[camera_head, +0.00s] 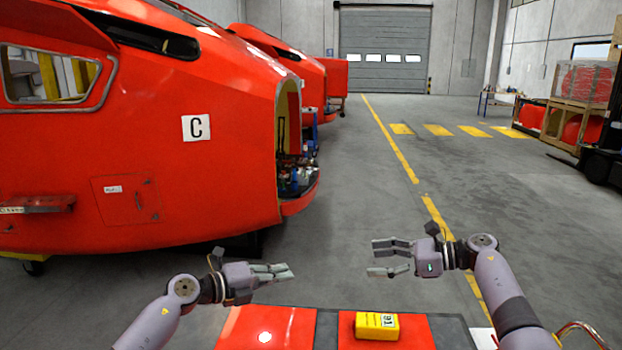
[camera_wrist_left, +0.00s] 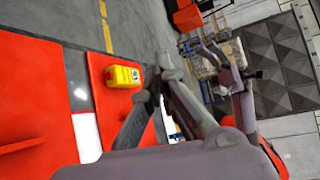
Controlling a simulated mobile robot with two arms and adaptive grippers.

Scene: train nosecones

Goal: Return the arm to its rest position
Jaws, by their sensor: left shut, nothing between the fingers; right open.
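My left gripper (camera_head: 288,271) is shut and empty, held in the air above the red-topped surface (camera_head: 265,328) at the bottom of the head view. Its fingers also show in the left wrist view (camera_wrist_left: 158,85). My right gripper (camera_head: 391,258) is open and empty, with its fingers spread apart and pointing left. The two grippers face each other with a clear gap between them. A yellow box (camera_head: 376,326) with a printed label rests on the red surface, below and between the grippers. The box also shows in the left wrist view (camera_wrist_left: 122,76).
A large red train nosecone (camera_head: 230,140) marked C stands at the left, with another red nosecone (camera_head: 310,80) behind it. Wooden crates (camera_head: 580,110) and a dark forklift (camera_head: 602,150) are at the right. The grey floor (camera_head: 480,180) in the middle is open.

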